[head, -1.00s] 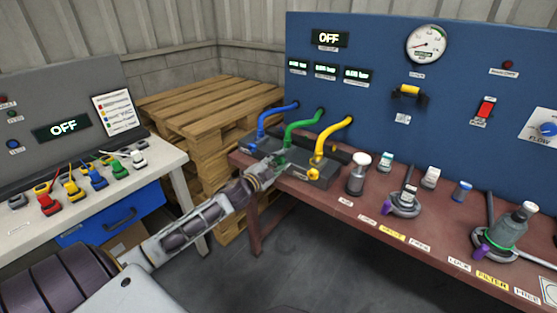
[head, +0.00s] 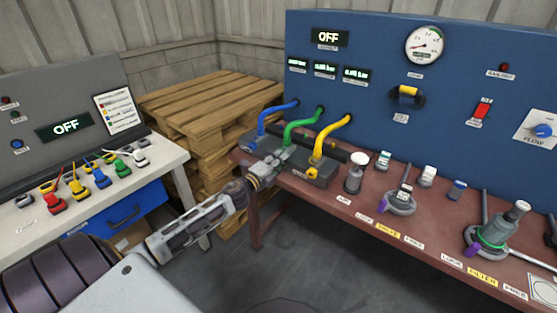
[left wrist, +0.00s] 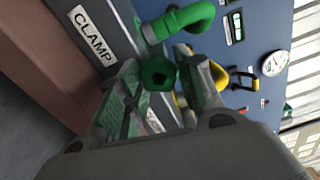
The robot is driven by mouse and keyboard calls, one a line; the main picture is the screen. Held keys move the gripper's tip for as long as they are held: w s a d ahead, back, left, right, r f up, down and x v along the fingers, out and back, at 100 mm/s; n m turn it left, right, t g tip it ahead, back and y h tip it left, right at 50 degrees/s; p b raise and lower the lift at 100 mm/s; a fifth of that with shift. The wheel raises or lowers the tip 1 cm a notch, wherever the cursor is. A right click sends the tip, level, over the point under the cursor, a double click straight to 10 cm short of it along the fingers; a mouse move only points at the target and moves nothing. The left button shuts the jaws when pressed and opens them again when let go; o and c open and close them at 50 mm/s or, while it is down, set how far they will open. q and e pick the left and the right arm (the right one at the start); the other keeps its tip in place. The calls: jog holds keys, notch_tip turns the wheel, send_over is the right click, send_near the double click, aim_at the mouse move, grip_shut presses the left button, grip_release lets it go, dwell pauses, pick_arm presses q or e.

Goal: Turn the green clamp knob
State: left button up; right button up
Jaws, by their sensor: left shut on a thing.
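The green clamp knob shows in the left wrist view (left wrist: 158,73) as a hexagonal knob with a dark socket, between the two finger pads. My left gripper (left wrist: 160,90) is shut on it. In the head view my left gripper (head: 268,166) reaches the front of the grey clamp block (head: 318,177) and hides the green knob. The green hose (head: 303,125) rises from the block, between the blue hose (head: 276,115) and the yellow hose (head: 331,133). A CLAMP label (left wrist: 93,35) shows in the left wrist view. My right gripper is not in view.
The yellow knob (head: 312,172) is close to the right of my gripper. Bottles and ring holders (head: 400,203) stand farther right on the red-brown bench (head: 350,210). A white bench (head: 90,205) with coloured plugs is at left. Pallets (head: 205,110) stand between the benches.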

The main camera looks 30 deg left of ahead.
pick_arm(q)
jog(key=m, duration=0.3)
jog(key=shift+f+m, duration=0.1)
jog(key=shift+m, duration=0.3)
jog(key=m, duration=0.3)
jog(key=shift+f+m+p, duration=0.1)
jog(key=shift+m+p, duration=0.25)
jog(key=shift+m, duration=0.55)
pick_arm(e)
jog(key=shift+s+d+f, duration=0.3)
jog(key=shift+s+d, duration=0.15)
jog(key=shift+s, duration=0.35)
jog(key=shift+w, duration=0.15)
pick_arm(q)
jog(key=o, duration=1)
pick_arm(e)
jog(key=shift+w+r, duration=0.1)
